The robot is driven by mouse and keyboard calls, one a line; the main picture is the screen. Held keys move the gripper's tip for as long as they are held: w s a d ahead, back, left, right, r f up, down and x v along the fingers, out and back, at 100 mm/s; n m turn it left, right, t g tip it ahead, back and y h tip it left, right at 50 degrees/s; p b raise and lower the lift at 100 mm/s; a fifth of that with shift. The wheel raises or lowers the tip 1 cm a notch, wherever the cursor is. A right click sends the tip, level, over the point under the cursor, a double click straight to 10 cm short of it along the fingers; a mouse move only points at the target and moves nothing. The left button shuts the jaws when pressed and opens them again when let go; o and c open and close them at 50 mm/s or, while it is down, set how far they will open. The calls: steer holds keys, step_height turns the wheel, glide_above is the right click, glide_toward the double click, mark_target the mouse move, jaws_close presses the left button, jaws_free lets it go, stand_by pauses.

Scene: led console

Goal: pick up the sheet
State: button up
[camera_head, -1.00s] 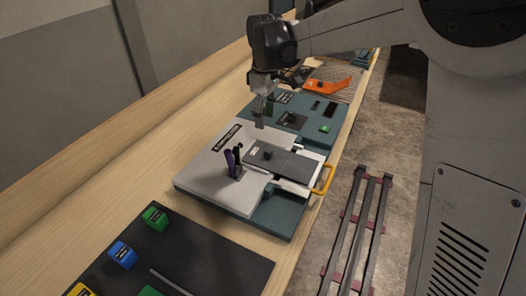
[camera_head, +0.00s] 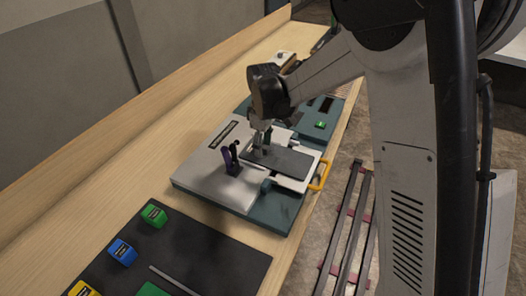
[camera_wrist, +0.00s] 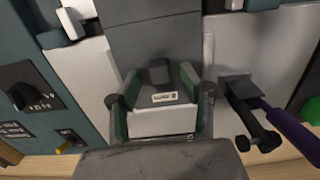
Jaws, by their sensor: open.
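The sheet (camera_head: 285,164) is a dark grey plate lying flat on the light grey console panel in the head view. In the wrist view, the sheet (camera_wrist: 154,38) carries a small dark upright knob (camera_wrist: 158,71) and a white label (camera_wrist: 165,97) near its end. My gripper (camera_head: 259,147) is above the left end of the sheet in the head view. In the wrist view, my gripper (camera_wrist: 157,88) is open, its green-padded fingers on either side of the knob with gaps between. Whether the fingertips touch the sheet cannot be told.
A holder with a purple-handled tool (camera_head: 230,157) stands close beside the sheet; the tool (camera_wrist: 288,124) is just right of my gripper. A yellow handle (camera_head: 320,174) sticks out at the console's front. A dark mat with green (camera_head: 154,216) and blue (camera_head: 123,252) blocks lies nearer.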

steer(key=shift+f, duration=0.4)
steer(key=shift+c, duration=0.2)
jaws_close()
steer(key=shift+r, duration=0.15)
